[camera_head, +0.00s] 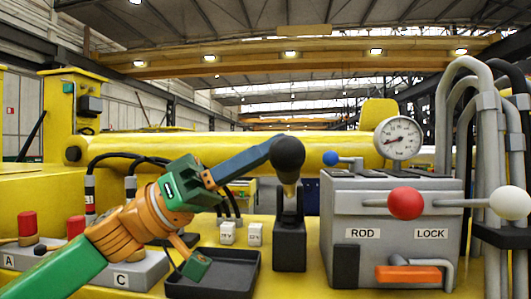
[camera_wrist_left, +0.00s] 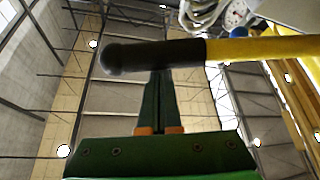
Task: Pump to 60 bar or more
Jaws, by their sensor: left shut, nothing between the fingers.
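The pump lever's black grip (camera_head: 287,153) stands over a black pump base (camera_head: 290,245) in the head view. In the left wrist view the black grip (camera_wrist_left: 150,55) and its yellow rod (camera_wrist_left: 260,48) lie across the fingertips. My left gripper (camera_head: 270,153) is shut and empty, its blue fingers reaching the grip from the left. In the left wrist view the left gripper's fingers (camera_wrist_left: 160,75) meet the grip's edge; whether they touch I cannot tell. The pressure gauge (camera_head: 398,138) has its needle pointing lower left; its numbers are too small to read. My right gripper is not in view.
A grey valve box (camera_head: 390,205) marked ROD and LOCK has red, white and blue ball levers and an orange handle (camera_head: 408,273). Thick grey hoses (camera_head: 492,150) rise at right. A black tray (camera_head: 213,280) lies below my left arm. Red-capped parts (camera_head: 27,223) stand at left.

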